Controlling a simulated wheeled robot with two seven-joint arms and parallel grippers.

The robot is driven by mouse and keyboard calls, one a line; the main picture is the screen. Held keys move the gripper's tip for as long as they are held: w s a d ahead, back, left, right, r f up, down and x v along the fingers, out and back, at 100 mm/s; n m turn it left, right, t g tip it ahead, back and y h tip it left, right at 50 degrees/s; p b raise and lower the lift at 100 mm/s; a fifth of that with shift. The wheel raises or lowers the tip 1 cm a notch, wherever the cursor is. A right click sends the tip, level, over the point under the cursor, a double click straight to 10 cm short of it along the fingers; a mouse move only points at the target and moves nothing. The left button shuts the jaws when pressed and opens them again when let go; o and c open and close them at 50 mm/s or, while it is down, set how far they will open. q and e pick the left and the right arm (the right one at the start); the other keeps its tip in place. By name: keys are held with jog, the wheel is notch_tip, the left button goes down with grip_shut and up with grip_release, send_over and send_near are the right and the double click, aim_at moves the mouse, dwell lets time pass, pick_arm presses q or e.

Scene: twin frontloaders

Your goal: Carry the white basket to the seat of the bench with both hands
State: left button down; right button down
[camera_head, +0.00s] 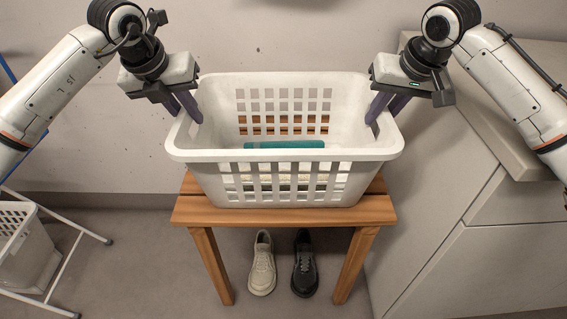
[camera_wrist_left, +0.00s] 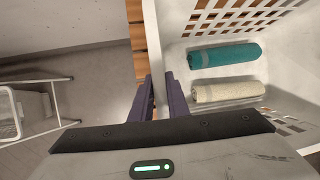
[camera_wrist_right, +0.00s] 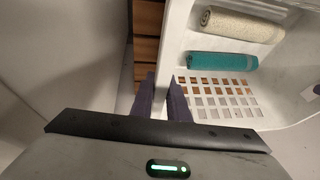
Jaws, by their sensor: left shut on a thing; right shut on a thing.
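The white basket (camera_head: 284,154) is upright over the wooden bench (camera_head: 190,212) in the head view. Its base looks to be on or just above the slatted seat; I cannot tell which. Inside lie a rolled teal towel (camera_wrist_left: 225,55) and a rolled cream towel (camera_wrist_left: 228,92), which also show in the right wrist view. My left gripper (camera_head: 184,107) is shut on the basket's left rim. My right gripper (camera_head: 385,108) is shut on its right rim. In both wrist views the fingers straddle the basket wall.
A cream shoe (camera_head: 262,264) and a black shoe (camera_head: 305,264) stand on the floor under the bench. A pale cabinet (camera_head: 490,245) is close on the right. At the left are a white rack (camera_head: 75,250) and another white basket (camera_head: 25,250). A wall stands behind.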

pick_arm(q)
jog(key=c, duration=1.9)
grip_release()
jog(key=shift+d, duration=0.1)
pick_arm(e)
jog(key=c, duration=1.9)
grip_release()
jog(key=shift+s+a+f, duration=0.1)
jog(key=shift+a+f, duration=0.1)
jog(key=shift+a, duration=0.05)
pick_arm(q)
jog(key=shift+o, duration=0.9)
jog(key=shift+f, duration=0.1)
pick_arm(e)
jog(key=shift+o, duration=0.9)
jog(key=shift+f, duration=0.2)
jog(key=shift+d, duration=0.1)
